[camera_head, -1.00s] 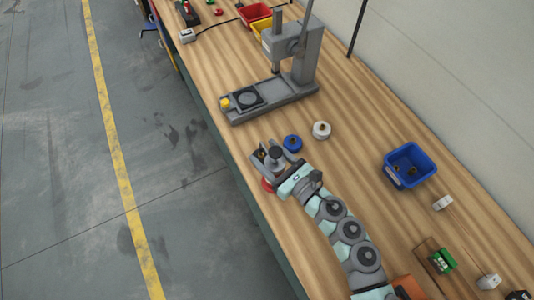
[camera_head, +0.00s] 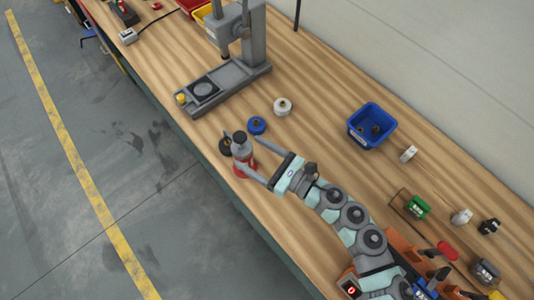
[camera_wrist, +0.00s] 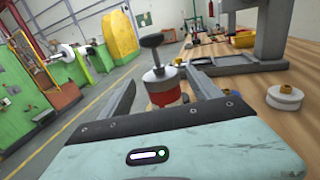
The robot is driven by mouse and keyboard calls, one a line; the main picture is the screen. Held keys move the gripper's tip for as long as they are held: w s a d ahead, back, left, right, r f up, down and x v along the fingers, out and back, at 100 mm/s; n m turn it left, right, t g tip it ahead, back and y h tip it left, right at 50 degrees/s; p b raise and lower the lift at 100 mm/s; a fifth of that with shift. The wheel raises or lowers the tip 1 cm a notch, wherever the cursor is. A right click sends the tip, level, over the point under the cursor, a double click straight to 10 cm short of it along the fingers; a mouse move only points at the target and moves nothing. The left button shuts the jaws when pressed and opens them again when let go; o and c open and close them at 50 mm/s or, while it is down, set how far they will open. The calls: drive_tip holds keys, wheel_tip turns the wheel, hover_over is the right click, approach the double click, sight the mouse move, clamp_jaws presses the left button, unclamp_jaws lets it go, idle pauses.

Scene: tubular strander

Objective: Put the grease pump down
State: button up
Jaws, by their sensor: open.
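The grease pump (camera_head: 243,161) has a red lower body, a grey upper part and a black knob on top. It stands upright on the wooden bench near its front edge. It also shows in the wrist view (camera_wrist: 163,88), between the two fingers. My gripper (camera_head: 246,151) is open, its fingers spread on either side of the pump with visible gaps. In the wrist view my gripper (camera_wrist: 160,80) shows the same spread, and its palm hides the lower foreground.
A blue spool (camera_head: 257,125) and a white spool (camera_head: 283,106) stand just behind the pump. A grey press stand (camera_head: 225,82) is farther left. A blue bin (camera_head: 371,126) stands to the right. Bare bench lies between the white spool and the bin.

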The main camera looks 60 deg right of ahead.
drive_tip(key=s, duration=0.4)
drive_tip(key=shift+s+a, duration=0.1)
drive_tip(key=shift+s, duration=0.05)
idle(0.5)
